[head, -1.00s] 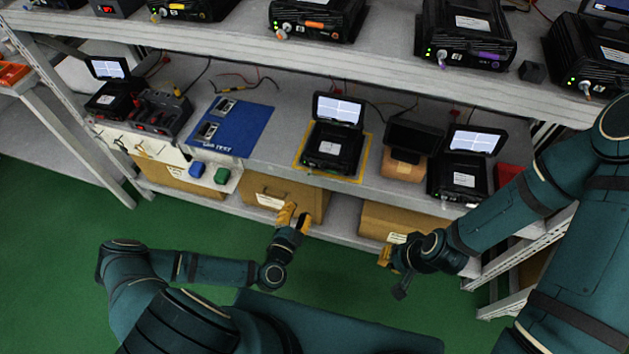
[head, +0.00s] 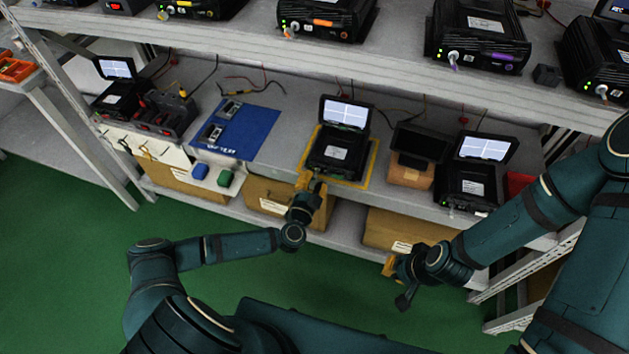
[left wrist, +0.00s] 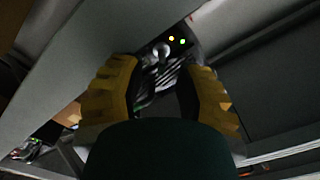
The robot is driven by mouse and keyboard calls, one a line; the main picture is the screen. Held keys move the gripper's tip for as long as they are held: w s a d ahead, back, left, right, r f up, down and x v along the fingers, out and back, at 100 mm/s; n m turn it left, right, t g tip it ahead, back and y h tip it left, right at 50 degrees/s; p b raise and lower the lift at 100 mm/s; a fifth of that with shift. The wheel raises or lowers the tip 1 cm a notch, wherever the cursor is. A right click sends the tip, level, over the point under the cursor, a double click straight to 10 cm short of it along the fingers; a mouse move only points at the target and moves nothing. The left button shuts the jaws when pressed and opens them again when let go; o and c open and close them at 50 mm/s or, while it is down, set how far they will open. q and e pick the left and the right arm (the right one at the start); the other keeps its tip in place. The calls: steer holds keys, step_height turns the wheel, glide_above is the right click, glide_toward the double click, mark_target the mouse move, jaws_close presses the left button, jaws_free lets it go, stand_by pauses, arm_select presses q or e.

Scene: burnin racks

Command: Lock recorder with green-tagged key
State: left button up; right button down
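A black recorder (head: 338,152) with its lit screen raised stands inside a yellow outline on the middle shelf. My left gripper (head: 304,182) is at the front edge of this recorder. In the left wrist view its two yellow fingers (left wrist: 160,85) are apart. A round silver lock or key part (left wrist: 162,50) shows beyond and between them, beside yellow and green lights. I cannot tell if a key is in it, and no green tag is clear there. My right gripper (head: 391,265) is low in front of the shelf, away from the recorder; its opening is unclear.
Small blue (head: 199,171) and green (head: 225,178) items sit at the shelf's front left. A blue mat (head: 255,130) lies left of the recorder. A dark screen (head: 420,142) and another recorder (head: 468,185) stand to the right. The upper shelf (head: 390,62) overhangs behind.

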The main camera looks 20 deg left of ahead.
arm_select(q)
steer(key=shift+w, duration=0.35)
jaws_close()
steer(key=shift+r, duration=0.1)
